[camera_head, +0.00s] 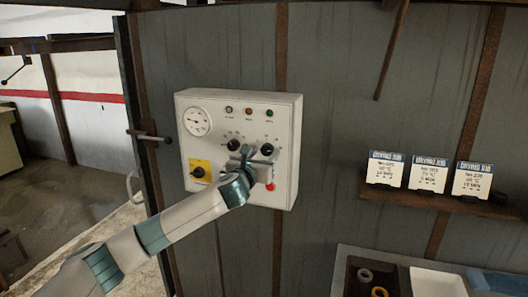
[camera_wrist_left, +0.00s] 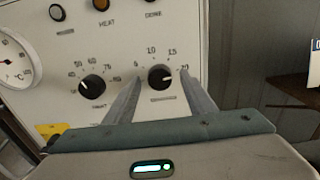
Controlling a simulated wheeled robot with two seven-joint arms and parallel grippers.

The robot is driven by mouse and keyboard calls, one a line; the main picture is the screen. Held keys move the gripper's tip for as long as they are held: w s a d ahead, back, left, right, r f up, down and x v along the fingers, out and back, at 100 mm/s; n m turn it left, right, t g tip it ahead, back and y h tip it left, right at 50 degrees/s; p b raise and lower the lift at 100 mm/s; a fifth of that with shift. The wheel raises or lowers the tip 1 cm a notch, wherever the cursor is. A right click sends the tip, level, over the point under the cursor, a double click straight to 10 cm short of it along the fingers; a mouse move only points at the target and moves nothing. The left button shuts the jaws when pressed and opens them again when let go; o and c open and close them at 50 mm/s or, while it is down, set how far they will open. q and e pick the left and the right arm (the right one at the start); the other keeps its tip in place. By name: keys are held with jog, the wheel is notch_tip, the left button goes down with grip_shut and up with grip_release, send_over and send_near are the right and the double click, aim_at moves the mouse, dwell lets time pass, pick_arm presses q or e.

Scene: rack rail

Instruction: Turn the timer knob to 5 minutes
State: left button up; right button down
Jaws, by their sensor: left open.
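The timer knob (camera_head: 266,149) is the right one of two black knobs on a white control box (camera_head: 225,106) on the wall. My left gripper (camera_head: 248,156) is in front of the box, just below and left of the knob in the head view. In the wrist view its open fingers (camera_wrist_left: 161,82) lie on either side of the knob; contact cannot be told.
A yellow-plated switch (camera_head: 199,171) and a red button (camera_head: 270,186) are lower on the box. Job cards (camera_head: 429,174) stand on a shelf at right.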

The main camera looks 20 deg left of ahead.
pick_arm(q)
jog(key=shift+w, duration=0.1)
jog(key=c, duration=0.9)
jog(key=shift+c, duration=0.7)
